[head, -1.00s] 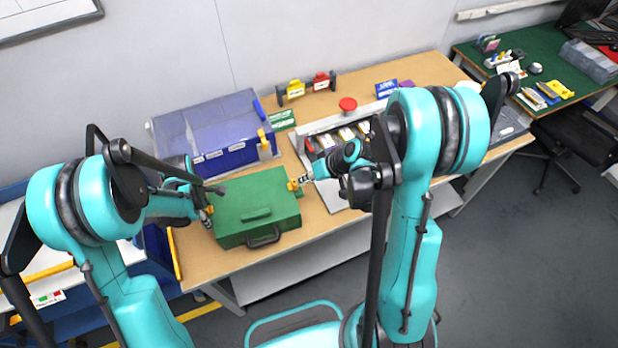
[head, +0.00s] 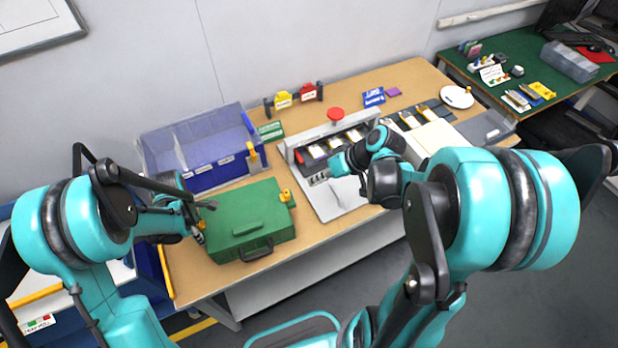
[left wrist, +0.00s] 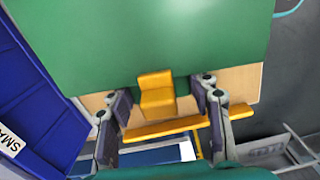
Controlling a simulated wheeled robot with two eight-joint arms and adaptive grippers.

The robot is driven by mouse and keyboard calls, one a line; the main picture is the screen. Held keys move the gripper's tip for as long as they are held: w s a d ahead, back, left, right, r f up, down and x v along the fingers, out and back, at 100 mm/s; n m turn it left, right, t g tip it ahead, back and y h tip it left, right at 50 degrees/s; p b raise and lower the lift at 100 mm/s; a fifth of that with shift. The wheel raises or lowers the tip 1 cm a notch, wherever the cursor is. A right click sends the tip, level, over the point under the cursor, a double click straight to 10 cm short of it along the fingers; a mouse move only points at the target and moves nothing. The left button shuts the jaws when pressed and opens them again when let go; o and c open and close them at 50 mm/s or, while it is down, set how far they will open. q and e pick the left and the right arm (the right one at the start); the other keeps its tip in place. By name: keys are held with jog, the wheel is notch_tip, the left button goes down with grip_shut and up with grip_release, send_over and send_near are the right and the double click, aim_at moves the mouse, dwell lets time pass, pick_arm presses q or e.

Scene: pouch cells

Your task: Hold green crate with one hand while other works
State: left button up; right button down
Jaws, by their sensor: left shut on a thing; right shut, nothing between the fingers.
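The green crate (head: 236,205) lies flat on the wooden table with its lid closed and a dark handle at the front. A yellow latch (head: 285,196) shows on its right side. My left gripper (head: 200,234) is shut on the crate's left side. In the left wrist view, its fingers (left wrist: 162,112) stand on either side of another yellow latch (left wrist: 157,92) on the green crate (left wrist: 150,40). My right gripper (head: 318,179) is shut and empty, to the right of the crate and apart from it, at the front of the grey fixture; its fingertips are small and hard to make out.
The grey fixture (head: 350,205) with pouch cells and a red knob (head: 335,114) is to the right. Yellow and red holders (head: 295,97) stand at the back. Bare table shows in front of the fixture.

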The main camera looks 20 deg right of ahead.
jog(key=shift+s+d+r, duration=0.1)
jog(key=shift+d+r, duration=0.05)
jog(key=shift+r, duration=0.15)
pick_arm(q)
jog(key=o, duration=1.7)
